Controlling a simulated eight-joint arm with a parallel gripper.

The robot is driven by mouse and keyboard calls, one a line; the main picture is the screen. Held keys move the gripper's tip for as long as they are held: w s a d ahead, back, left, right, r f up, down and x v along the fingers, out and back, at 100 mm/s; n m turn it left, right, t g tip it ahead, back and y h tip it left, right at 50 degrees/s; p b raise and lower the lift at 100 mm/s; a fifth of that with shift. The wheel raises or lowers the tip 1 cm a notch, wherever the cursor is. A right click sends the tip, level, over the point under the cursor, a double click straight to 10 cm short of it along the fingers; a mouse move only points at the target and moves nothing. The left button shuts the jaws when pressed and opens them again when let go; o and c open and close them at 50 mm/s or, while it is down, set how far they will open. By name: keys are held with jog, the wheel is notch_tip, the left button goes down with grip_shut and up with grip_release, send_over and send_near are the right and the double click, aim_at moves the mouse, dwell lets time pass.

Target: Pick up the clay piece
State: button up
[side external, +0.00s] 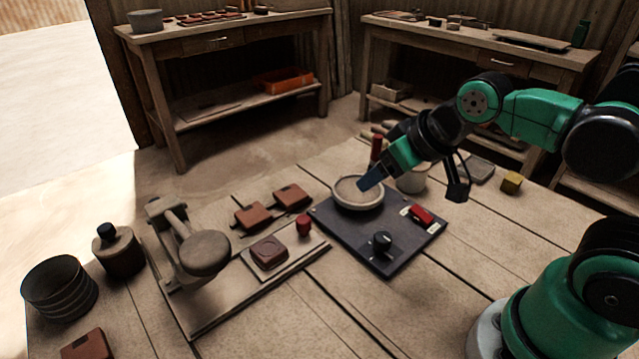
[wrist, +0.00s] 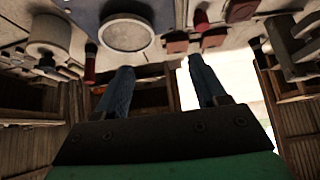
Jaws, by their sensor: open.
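Several reddish-brown clay-like blocks lie on the table; I cannot tell which one is the clay piece. In the side view, two blocks, a nearer one (side external: 254,216) and a farther one (side external: 292,196), lie behind the press. Another square block (side external: 269,253) lies on the press board (side external: 215,308), and one more (side external: 87,345) is at the front left. My gripper (side external: 370,179) is above the pale round dish (side external: 358,193), apart from the blocks. In the wrist view, my gripper's fingers (wrist: 158,62) are spread and empty, with reddish blocks (wrist: 176,42) beyond them.
The press's round head (side external: 205,254) stands over its board. A small red cylinder (side external: 304,225) stands beside the board's block. The dish sits on a dark plate (side external: 350,238) with a red switch (side external: 421,215) and black knob (side external: 382,241). Dark pots (side external: 60,290) stand at left.

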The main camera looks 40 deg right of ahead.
jog(key=shift+o, duration=0.2)
jog(key=o, duration=0.4)
jog(key=g, duration=0.7)
send_over(268, 248)
jog(key=shift+n, duration=0.3)
notch_tip(268, 248, down, 6)
jog(key=shift+d+r, duration=0.1)
jog(key=shift+f, duration=2.9)
